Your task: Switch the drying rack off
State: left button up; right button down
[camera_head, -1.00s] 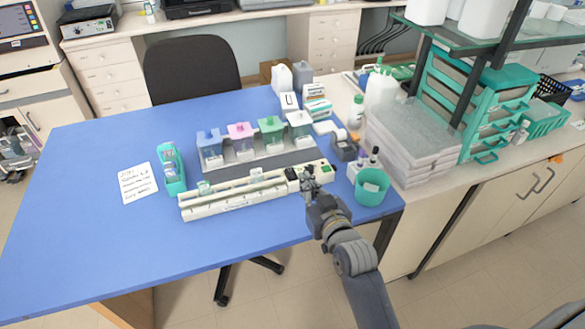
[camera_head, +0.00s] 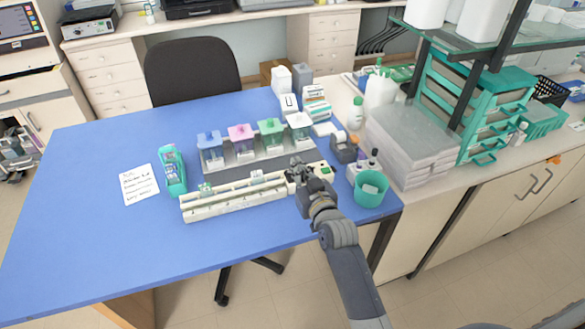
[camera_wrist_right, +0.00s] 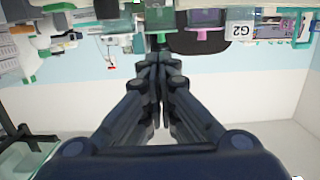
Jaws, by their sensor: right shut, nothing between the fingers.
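The drying rack (camera_head: 232,205) is the long cream unit along the front of the blue table. A few slides stand along it, and a small green part (camera_head: 325,170) shows at its right end. My right gripper (camera_head: 297,168) is shut and empty at the rack's right end. It covers the dark panel there, and I cannot tell whether the fingertips touch it. In the right wrist view the closed fingers (camera_wrist_right: 157,62) point toward the bench items. The switch cannot be made out clearly. My left gripper is not in view.
Staining jars with blue, pink, green and white lids (camera_head: 240,138) stand behind the rack. A teal cup (camera_head: 370,188) and a tape dispenser (camera_head: 344,148) stand close to the right. A teal slide holder (camera_head: 172,170) and a note (camera_head: 139,184) lie left. The table's front left is clear.

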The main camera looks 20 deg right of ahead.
aim_at(292, 179)
jog(key=w, duration=0.3)
jog(key=shift+w+f+p, duration=0.15)
jog(key=shift+w+p, duration=0.2)
jog(key=shift+w, duration=0.05)
jog(key=f, duration=0.3)
jog(key=shift+w+a, duration=0.1)
jog(key=shift+w, duration=0.15)
jog(key=shift+f, duration=0.6)
